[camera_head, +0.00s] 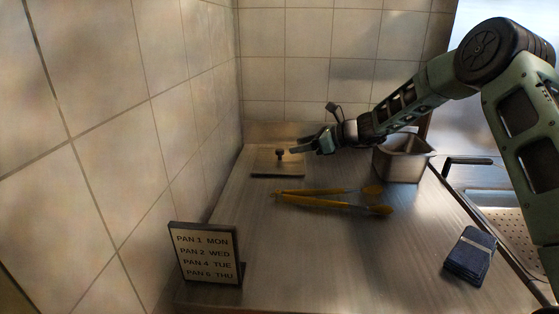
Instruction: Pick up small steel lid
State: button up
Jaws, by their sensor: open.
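The small steel lid (265,165) lies flat on the steel counter near the back left, close to the tiled wall. A dark knob stands up from its middle. My gripper (293,147) reaches in from the right, just right of the knob. Its jaws are open and point left toward the knob. The gap between fingertips and knob looks small, but I cannot tell from this view whether they touch. Nothing is held.
A steel pan (403,163) stands at the back right under my forearm. Yellow-handled tongs (330,201) lie in front of the lid. A label sign (206,254) stands at front left. A folded blue cloth (470,256) lies at front right. The middle front counter is clear.

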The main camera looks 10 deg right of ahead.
aim_at(283, 150)
jog(key=x, duration=0.2)
jog(key=p+x, duration=0.1)
jog(key=x, duration=0.2)
jog(key=shift+f, duration=0.35)
grip_shut()
